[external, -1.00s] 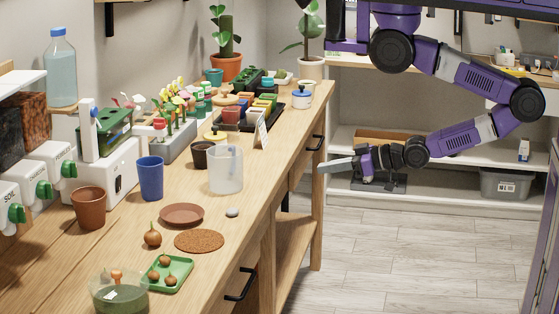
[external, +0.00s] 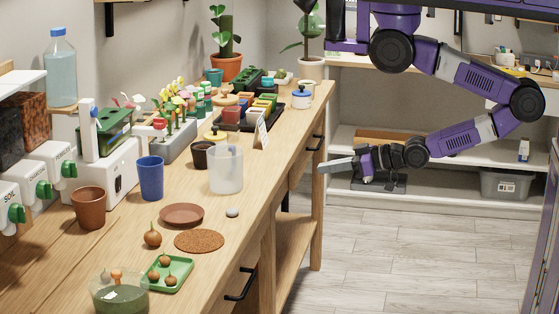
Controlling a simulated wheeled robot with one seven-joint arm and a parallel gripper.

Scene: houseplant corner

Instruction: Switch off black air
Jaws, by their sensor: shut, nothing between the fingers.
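I cannot pick out anything that is clearly the black air device or its switch. My gripper (external: 338,165) is at the end of the purple arm, right of the bench and apart from it. It is shut, points left and holds nothing. A dark flat object (external: 388,185) sits on the low shelf behind my wrist, partly hidden. A white machine (external: 110,175) with a green top and a blue-tipped post stands at the left of the bench. White dispensers with green knobs (external: 44,189) are left of it; one reads SOIL.
The wooden bench (external: 215,268) carries a brown pot (external: 89,208), blue cup (external: 150,178), clear beaker (external: 226,169), saucer (external: 182,215), cork mat (external: 199,241), green bulb tray (external: 167,274) and glass bowl (external: 119,297). Floor right of the bench is clear.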

